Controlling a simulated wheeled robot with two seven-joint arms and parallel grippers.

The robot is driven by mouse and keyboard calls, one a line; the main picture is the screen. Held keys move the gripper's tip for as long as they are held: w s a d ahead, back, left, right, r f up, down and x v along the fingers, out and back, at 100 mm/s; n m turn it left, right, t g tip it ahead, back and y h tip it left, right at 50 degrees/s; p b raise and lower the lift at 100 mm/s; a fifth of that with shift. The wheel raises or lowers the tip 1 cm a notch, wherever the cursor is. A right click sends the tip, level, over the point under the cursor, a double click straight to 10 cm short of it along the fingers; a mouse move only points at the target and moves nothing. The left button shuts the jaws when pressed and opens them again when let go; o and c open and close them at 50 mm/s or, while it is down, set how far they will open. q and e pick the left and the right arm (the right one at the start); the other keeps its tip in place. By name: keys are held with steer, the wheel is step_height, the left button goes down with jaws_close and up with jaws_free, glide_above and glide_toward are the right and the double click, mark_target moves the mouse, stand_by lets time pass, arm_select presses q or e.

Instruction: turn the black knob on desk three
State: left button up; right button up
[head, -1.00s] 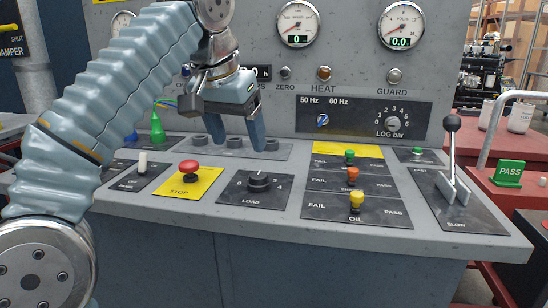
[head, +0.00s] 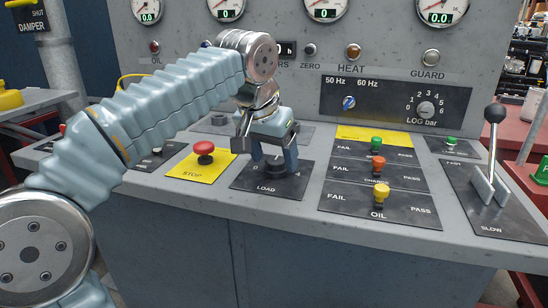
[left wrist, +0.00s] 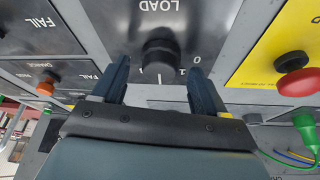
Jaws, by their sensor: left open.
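The black knob (head: 274,167) stands on the dark LOAD panel (head: 250,182) on the sloping desk. My left gripper (head: 273,160) points down over it, with its fingers partly hiding the knob in the head view. In the left wrist view the knob (left wrist: 160,54) shows between the two open fingers (left wrist: 160,78), with a visible gap on each side. It looks a little beyond the fingertips, and I cannot tell how far. My right gripper is out of view.
A red STOP button (head: 204,150) on a yellow plate is left of the knob. Green, orange and yellow knobs (head: 381,191) stand to the right. A black-topped lever (head: 494,130) rises at the far right. The upright gauge panel (head: 300,75) is behind.

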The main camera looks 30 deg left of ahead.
arm_select(q)
steer(key=shift+w+f, duration=0.2)
steer(key=shift+f, duration=0.35)
steer(key=c, duration=1)
steer(key=shift+c, duration=0.2)
